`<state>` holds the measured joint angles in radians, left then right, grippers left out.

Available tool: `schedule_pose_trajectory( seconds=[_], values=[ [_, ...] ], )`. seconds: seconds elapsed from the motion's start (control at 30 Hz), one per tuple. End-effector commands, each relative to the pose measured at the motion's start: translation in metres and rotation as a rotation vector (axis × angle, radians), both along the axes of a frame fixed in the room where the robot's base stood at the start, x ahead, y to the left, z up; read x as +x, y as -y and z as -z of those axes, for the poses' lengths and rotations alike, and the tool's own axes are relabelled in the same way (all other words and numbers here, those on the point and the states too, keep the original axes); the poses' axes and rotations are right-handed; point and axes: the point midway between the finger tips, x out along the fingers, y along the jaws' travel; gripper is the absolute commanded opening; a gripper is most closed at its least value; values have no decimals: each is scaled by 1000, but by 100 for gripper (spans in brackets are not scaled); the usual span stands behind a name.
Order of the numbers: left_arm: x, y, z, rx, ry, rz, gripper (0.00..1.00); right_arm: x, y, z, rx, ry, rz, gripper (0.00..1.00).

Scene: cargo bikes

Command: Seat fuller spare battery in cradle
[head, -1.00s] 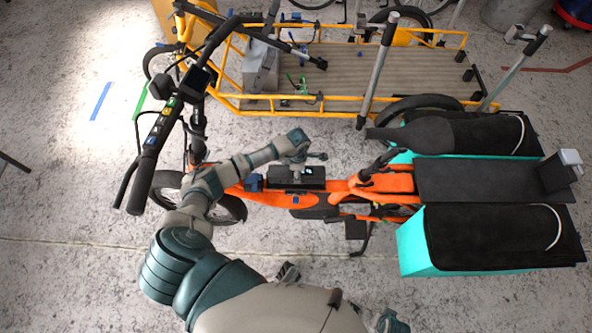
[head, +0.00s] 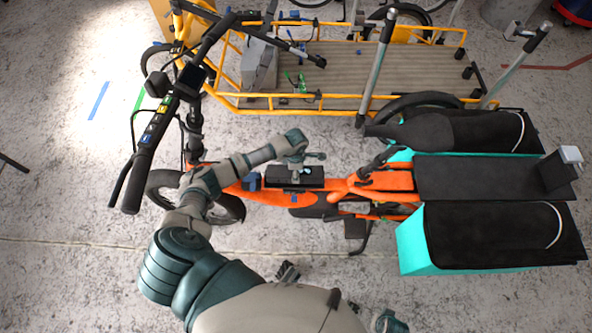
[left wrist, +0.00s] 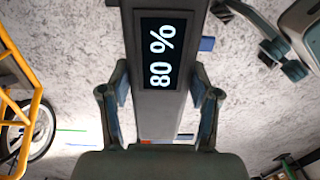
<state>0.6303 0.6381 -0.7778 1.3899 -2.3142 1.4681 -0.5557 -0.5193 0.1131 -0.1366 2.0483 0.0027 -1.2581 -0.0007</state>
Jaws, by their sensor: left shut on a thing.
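A long black battery (head: 312,183) lies along the orange bike's frame (head: 235,190) in the head view. In the left wrist view the same battery (left wrist: 158,112) has a lit display reading 80 %. My left gripper (left wrist: 160,92) is shut on it, one finger on each side. In the head view my left gripper (head: 298,169) reaches it from the far side. The cradle is not clearly visible, and I cannot tell whether the battery touches it. No other battery is clearly seen.
The orange bike's handlebar (head: 150,150) stands at left, and its teal panniers (head: 415,245) and black rear deck (head: 460,180) at right. A yellow cargo bike (head: 350,97) with a grey box (head: 260,65) is behind. Floor at lower left is clear.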

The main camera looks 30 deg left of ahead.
Motion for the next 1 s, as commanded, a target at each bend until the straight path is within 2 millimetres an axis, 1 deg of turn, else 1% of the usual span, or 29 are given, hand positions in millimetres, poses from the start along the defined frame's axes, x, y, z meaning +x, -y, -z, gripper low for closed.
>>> schedule_pose_trajectory(
  seconds=[1.0],
  values=[
    [1,-3,20,-1,4,0,0,-5,-1,18,0,-13,0,0]
  ],
)
